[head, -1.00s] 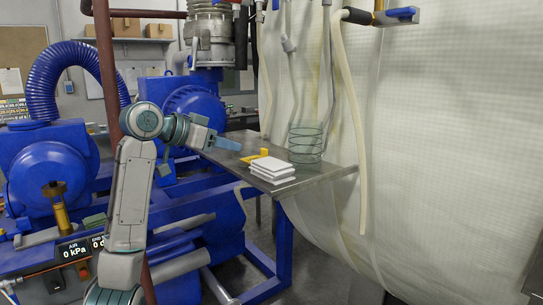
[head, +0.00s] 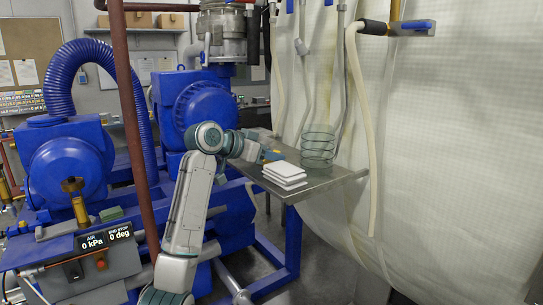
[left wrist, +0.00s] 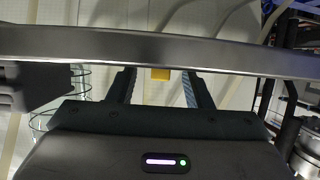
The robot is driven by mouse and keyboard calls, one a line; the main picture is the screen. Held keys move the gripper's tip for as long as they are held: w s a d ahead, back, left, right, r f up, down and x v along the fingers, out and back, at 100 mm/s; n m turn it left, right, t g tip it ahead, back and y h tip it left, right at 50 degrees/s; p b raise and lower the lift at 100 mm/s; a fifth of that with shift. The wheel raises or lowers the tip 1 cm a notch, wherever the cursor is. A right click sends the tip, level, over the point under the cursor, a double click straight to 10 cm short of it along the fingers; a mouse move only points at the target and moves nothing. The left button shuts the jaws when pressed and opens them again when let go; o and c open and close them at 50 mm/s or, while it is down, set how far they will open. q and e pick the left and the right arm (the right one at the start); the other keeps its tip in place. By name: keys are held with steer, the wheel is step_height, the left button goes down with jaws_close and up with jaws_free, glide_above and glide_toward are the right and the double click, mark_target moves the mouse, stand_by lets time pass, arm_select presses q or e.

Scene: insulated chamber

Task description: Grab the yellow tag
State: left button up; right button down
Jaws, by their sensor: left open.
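The yellow tag (head: 273,155) is a small yellow piece on the metal table, just behind a stack of white pads (head: 285,175). My left gripper (head: 260,152) is at the tag from the left, partly covering it. In the left wrist view, the open fingers (left wrist: 160,78) stand on either side, and part of the yellow tag (left wrist: 160,74) shows between them near the tips. A grey metal bar or edge crosses that view and hides the rest of the tag and the tips. I cannot tell whether the fingers touch it. My right gripper is not in view.
The metal table (head: 320,184) carries a wire basket (head: 318,147) to the right of the tag. A quilted white wall (head: 450,150) with hanging hoses rises behind and right. Blue machinery (head: 70,170) and a brown pipe (head: 130,110) stand at left.

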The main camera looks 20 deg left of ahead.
arm_select(q)
steer(key=shift+s+a, duration=0.1)
steer(key=shift+a, duration=0.05)
steer(key=c, duration=0.6)
steer(key=shift+r, duration=0.15)
